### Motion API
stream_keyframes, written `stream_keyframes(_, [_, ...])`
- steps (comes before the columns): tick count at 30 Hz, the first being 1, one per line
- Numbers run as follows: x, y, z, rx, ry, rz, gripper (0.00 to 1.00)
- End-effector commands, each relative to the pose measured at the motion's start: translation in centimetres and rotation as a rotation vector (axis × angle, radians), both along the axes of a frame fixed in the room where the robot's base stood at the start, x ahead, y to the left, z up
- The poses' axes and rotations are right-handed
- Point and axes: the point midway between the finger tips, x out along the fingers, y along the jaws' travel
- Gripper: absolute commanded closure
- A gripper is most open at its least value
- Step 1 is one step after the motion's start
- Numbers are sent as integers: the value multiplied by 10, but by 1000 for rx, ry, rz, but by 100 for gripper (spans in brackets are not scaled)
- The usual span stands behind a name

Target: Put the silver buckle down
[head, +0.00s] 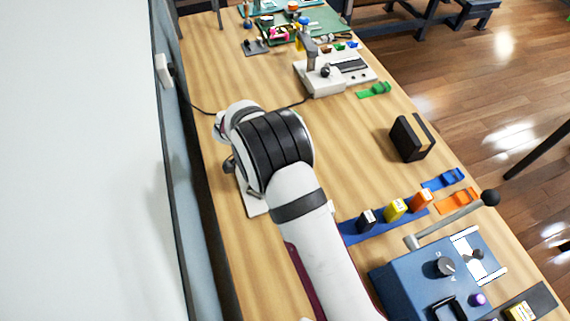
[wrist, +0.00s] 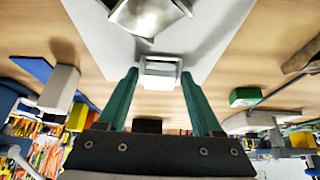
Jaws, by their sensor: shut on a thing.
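My gripper (wrist: 160,78) shows in the wrist view, with its two green fingers on either side of a small silver, frame-like piece, which looks like the silver buckle (wrist: 160,72). The fingers are shut on it at their tips. Behind it is a pale flat surface (wrist: 215,30); I cannot tell whether the buckle touches it. In the head view my arm runs down out of the bottom edge, and neither my gripper nor the buckle shows there.
A larger shiny metal piece (wrist: 148,14) is just beyond the buckle. The head view shows a blue machine with a lever (head: 415,285), a blue strip bearing small coloured blocks (head: 355,231), and a black box (head: 411,138). Bare wooden tabletop (head: 345,135) lies between them.

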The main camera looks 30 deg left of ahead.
Motion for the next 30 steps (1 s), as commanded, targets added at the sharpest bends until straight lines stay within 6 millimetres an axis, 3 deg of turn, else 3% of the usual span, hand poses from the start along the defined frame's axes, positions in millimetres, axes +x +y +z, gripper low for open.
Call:
stream_keyframes(2, [0, 0, -2, 0, 0, 0, 98])
stream_keyframes(3, [0, 0, -3, -1, 1, 0, 31])
stream_keyframes(8, [0, 0, -3, 0, 0, 0, 3])
stream_keyframes(18, [-1, 2, 4, 1, -1, 2, 3])
stream_keyframes(30, [-36, 38, 92, 2, -2, 3, 3])
